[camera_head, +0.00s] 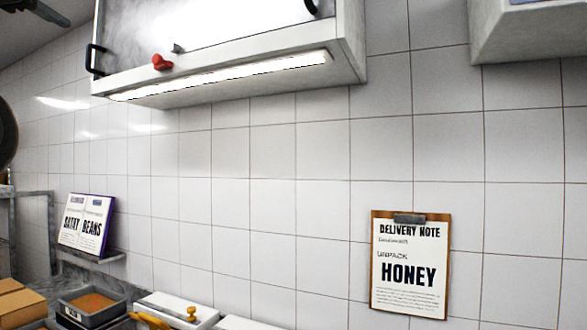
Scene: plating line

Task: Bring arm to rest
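Neither of my grippers nor my arms shows in the head view. The view looks up at a white tiled wall (240,150). A clipboard (410,264) hangs on the wall at the lower right, with a paper reading "Delivery note, unpack honey". Whatever lies below the bottom edge of the view is hidden.
A wall cabinet (352,40) with a lit strip hangs at the top; another cabinet edge (530,38) is at top right. Below are a grey tray (88,318) of orange-brown food and cardboard boxes (20,306).

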